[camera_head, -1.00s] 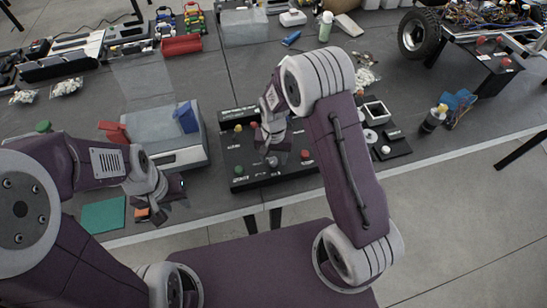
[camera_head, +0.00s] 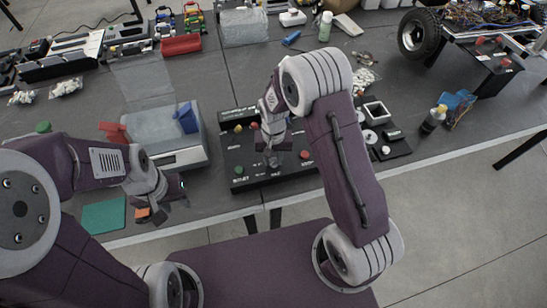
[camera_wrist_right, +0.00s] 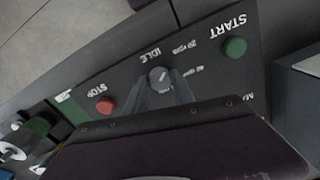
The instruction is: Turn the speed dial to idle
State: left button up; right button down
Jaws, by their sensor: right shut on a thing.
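The black control panel (camera_head: 235,157) lies on the table in front of me, and it also shows in the right wrist view (camera_wrist_right: 125,77). Its grey round speed dial (camera_wrist_right: 158,74) has a pale pointer mark, with the IDLE label just beyond it and rpm marks to the side. I cannot tell exactly where the pointer points. My right gripper (camera_wrist_right: 161,90) is shut on the dial; in the head view (camera_head: 272,158) it covers the dial. My left gripper (camera_head: 160,211) is over the table's front edge, away from the panel, its jaws unclear.
A green START button (camera_wrist_right: 235,47) and a red STOP button (camera_wrist_right: 105,106) flank the dial. A grey box (camera_head: 180,157) stands left of the panel, with a green mat (camera_head: 103,214) near the front edge.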

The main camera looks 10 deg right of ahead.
aim_at(274, 161)
jog(key=n+p, duration=0.1)
jog(key=n, duration=0.4)
jog(key=shift+r, duration=0.15)
jog(key=n+p, duration=0.1)
jog(key=n, duration=0.4)
jog(key=shift+w+n, duration=0.1)
jog(key=shift+n, duration=0.2)
dwell(0.3)
jog(key=c, duration=1.3)
grip_release()
jog(key=shift+o, duration=1.2)
jog(key=shift+r, duration=0.3)
notch_tip(274, 161, up, 8)
jog(key=shift+r+b, duration=0.2)
jog(key=shift+b, duration=0.1)
